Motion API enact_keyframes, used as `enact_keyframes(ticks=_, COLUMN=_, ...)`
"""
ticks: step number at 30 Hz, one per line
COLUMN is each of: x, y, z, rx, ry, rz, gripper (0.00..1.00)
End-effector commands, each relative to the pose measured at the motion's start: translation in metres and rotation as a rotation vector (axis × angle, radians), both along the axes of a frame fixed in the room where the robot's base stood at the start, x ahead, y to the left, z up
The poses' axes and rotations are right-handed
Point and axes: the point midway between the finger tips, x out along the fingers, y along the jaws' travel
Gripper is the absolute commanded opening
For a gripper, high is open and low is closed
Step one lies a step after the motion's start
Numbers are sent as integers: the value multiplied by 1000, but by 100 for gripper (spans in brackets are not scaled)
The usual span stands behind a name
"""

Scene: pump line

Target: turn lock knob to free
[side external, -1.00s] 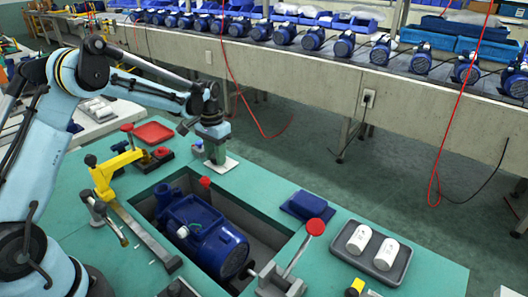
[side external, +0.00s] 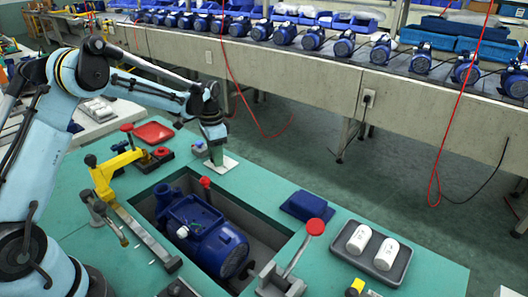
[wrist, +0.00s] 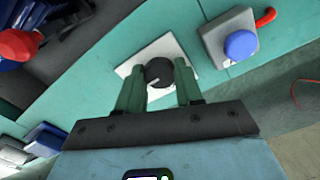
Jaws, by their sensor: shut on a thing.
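The lock knob (wrist: 159,71) is a dark round knob with a light pointer line, seen in the wrist view. It stands on a white square plate (wrist: 133,68), which also shows in the side view (side external: 229,165) at the back edge of the green bench. My gripper (wrist: 158,82) points down over the plate with its two green fingers on either side of the knob, shut on it. In the side view my gripper (side external: 215,152) hides the knob.
A grey box with a blue button (wrist: 241,45) stands close beside the plate. A blue pump (side external: 205,235) lies in the bench recess, with a red-topped part (side external: 205,182) near it. A yellow clamp (side external: 112,170) and red tray (side external: 153,133) are to the left.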

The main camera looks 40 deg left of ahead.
Motion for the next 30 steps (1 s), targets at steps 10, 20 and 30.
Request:
enact_keyframes(ticks=10, x=0, y=0, z=0, rx=0, ry=0, rz=-1, gripper=48)
enact_keyframes(ticks=20, x=0, y=0, z=0, rx=0, ry=0, rz=0, gripper=60)
enact_keyframes(ticks=30, x=0, y=0, z=38, rx=0, ry=0, rz=0, gripper=60)
